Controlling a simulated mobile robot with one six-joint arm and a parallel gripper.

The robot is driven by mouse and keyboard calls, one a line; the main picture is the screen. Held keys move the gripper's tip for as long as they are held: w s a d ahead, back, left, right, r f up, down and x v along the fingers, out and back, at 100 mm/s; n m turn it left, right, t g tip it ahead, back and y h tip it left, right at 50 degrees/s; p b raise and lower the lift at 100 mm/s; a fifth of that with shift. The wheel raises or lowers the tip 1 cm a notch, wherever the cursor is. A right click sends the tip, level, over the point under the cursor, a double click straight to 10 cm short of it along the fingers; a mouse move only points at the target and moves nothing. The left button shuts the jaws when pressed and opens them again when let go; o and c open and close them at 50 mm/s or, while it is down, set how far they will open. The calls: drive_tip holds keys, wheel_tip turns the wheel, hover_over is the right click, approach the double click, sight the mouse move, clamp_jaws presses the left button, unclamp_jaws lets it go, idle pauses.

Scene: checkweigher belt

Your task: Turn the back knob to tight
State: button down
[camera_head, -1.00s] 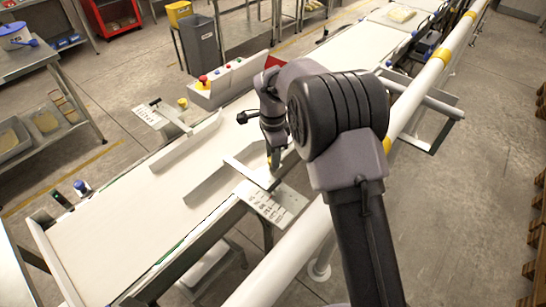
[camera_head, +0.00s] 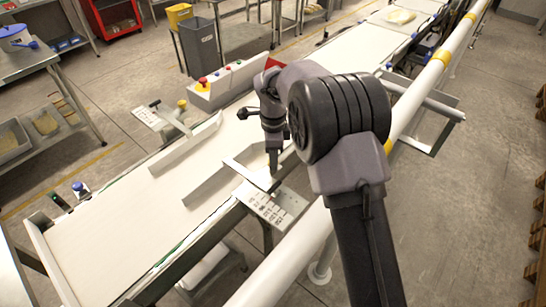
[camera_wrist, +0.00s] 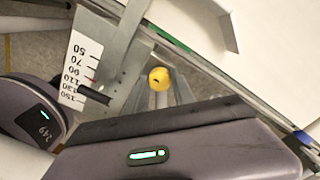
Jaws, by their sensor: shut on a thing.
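A yellow knob (camera_wrist: 159,78) with a small dark mark on its top shows in the wrist view, beside the belt's edge. My gripper (camera_wrist: 160,92) is shut on this knob, with grey fingers close around it. In the head view my gripper (camera_head: 273,172) reaches down at the near-side guide rail, and my wrist mostly hides the knob. A white scale plate (camera_wrist: 76,70) with black numbers and a small red mark lies beside the knob. A second yellow knob (camera_head: 182,104) stands free on the far side of the belt. I cannot read how tight either knob is.
The white belt (camera_head: 110,215) carries two guide rails (camera_head: 205,185). A control box (camera_head: 228,80) with a red button stands behind it. A white pipe rail (camera_head: 405,110) with yellow bands runs along the near side, close to my arm. Open floor lies to the right.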

drive_tip(key=c, duration=1.1)
unclamp_jaws()
drive_tip(key=shift+o, duration=0.2)
wheel_tip(320, 180, up, 18)
drive_tip(key=p, duration=0.5)
drive_tip(key=shift+f+p, duration=0.25)
drive_tip(key=shift+p, duration=0.1)
drive_tip(key=s+d+r+n+t+y+b, duration=0.1)
drive_tip(key=s+d+r+n+b, duration=0.2)
drive_tip(key=s, duration=0.4)
drive_tip(key=s+d+r+n+t+b, duration=0.2)
drive_tip(key=s+d+r+n, duration=0.1)
drive_tip(key=s+d+r, duration=0.3)
drive_tip(key=s+d+f+n+t+b, duration=0.1)
drive_tip(key=s+f+n, duration=0.2)
drive_tip(key=s, duration=0.6)
drive_tip(key=s+d+f+n+t+y+b, duration=0.1)
drive_tip(key=s+d+f+n+b, duration=0.1)
drive_tip(key=s+f, duration=0.3)
drive_tip(key=s+n, duration=0.1)
drive_tip(key=s, duration=0.3)
drive_tip(key=shift+d+f+t, duration=0.15)
drive_tip(key=shift+f+t, duration=0.05)
drive_tip(key=shift+t, duration=0.2)
